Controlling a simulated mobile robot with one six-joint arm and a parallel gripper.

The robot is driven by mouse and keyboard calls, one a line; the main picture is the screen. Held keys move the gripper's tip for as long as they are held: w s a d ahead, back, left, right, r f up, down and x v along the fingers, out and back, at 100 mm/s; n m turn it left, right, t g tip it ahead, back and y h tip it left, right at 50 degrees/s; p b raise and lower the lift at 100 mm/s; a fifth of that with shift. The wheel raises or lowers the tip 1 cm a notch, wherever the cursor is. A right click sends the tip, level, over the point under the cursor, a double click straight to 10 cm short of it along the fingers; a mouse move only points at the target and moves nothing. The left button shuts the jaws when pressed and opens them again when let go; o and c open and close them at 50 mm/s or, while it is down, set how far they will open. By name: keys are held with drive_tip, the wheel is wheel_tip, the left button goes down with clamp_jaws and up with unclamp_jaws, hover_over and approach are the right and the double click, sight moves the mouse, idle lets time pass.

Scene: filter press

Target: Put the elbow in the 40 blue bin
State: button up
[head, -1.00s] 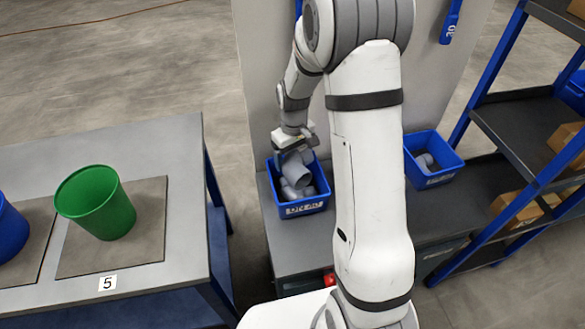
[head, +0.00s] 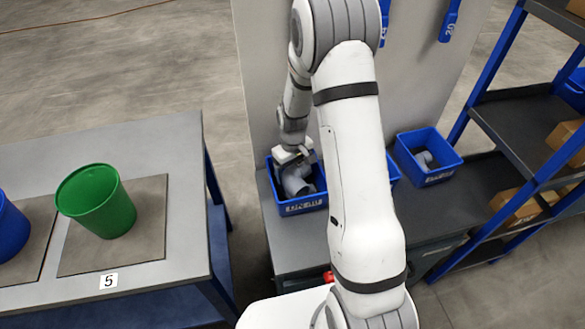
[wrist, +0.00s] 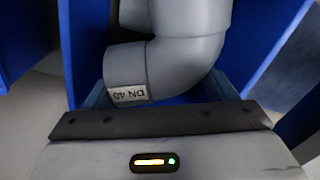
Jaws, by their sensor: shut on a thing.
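The grey elbow (wrist: 185,68) fills the middle of the wrist view, with a white label reading DN 40. My gripper (wrist: 160,92) is shut on it, one finger on each side. In the head view my gripper (head: 296,164) points down into the left blue bin (head: 302,208), and the elbow (head: 294,183) is inside that bin's opening. The bin's front label is too blurred now to read surely. Other grey fittings lie in this bin. Whether the elbow touches them is not clear.
A second blue bin (head: 392,172) is mostly hidden behind my arm. A third blue bin (head: 445,173) with a grey fitting stands right of it. A green bucket (head: 97,203) stands on the left table. A blue-framed shelf (head: 500,115) with cardboard boxes is at the right.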

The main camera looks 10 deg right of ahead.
drive_tip(key=o, duration=0.9)
drive_tip(key=shift+c, duration=0.2)
wheel_tip(320, 180, up, 12)
drive_tip(key=s+r+m+t, duration=0.1)
drive_tip(key=s+r, duration=0.3)
drive_tip(key=s, duration=0.3)
drive_tip(key=s+r+m, duration=0.2)
drive_tip(key=s+r, duration=0.3)
drive_tip(key=s, duration=0.3)
drive_tip(key=s+r+m+t, duration=0.1)
drive_tip(key=s+r, duration=0.4)
drive_tip(key=s, duration=0.3)
drive_tip(key=shift+d+m+t, duration=0.25)
drive_tip(key=shift+m+t, duration=0.05)
